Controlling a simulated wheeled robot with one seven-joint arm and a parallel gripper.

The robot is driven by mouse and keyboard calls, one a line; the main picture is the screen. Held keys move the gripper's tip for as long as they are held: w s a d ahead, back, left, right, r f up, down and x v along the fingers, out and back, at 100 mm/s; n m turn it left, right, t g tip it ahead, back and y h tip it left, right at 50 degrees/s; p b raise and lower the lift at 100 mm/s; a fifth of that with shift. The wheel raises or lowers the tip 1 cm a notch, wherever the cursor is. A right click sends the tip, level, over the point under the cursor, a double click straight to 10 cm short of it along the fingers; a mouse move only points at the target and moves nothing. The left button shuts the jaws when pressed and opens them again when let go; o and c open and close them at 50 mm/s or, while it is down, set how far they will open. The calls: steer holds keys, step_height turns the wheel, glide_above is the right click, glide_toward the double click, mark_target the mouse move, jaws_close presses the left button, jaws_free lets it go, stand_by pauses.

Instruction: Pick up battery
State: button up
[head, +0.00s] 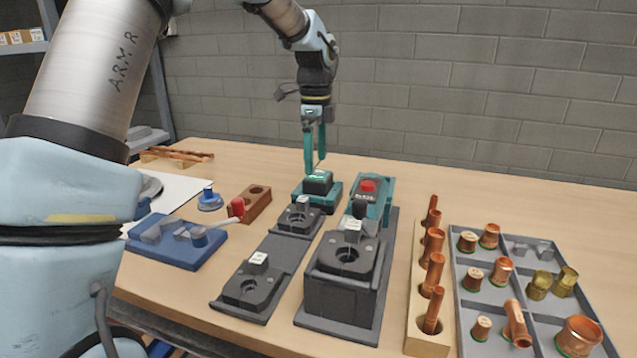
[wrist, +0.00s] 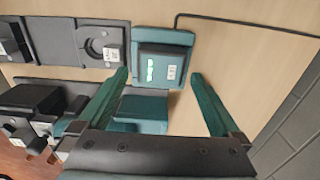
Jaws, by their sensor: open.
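The battery (head: 317,181) is a dark block seated on a teal base (head: 327,201) toward the back middle of the table. In the wrist view the battery (wrist: 162,66) shows a white label and a lit green patch, on the teal base (wrist: 178,38). My gripper (head: 315,163) is open and points down, with its teal fingertips just above or beside the battery. In the wrist view my gripper (wrist: 160,75) has its fingers spread to the two sides of the battery, with nothing held. I cannot tell whether a fingertip touches it.
A teal device with a red knob (head: 368,186) stands close at the right. Black fixtures (head: 345,265) stand in front. A copper tube rack (head: 428,320) and a grey tray of fittings (head: 470,325) lie right. A blue tool (head: 175,240) lies left. A dark cable (wrist: 240,20) runs beyond the base.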

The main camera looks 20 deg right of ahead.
mark_target(318, 174)
steer(key=shift+s+d+f+p, duration=0.1)
steer(key=shift+f+p, duration=0.25)
steer(key=shift+f, duration=1)
steer(key=shift+s+d+f+p, duration=0.1)
steer(key=shift+f+p, duration=0.25)
steer(key=shift+f, duration=0.95)
steer(key=shift+w+r, duration=0.1)
jaws_close()
step_height(318, 174, up, 10)
steer(key=shift+b, duration=0.8)
steer(key=s+d+r+p, duration=0.3)
steer(key=s+d+p, duration=0.4)
steer(key=s, duration=0.4)
steer(key=shift+d, duration=0.6)
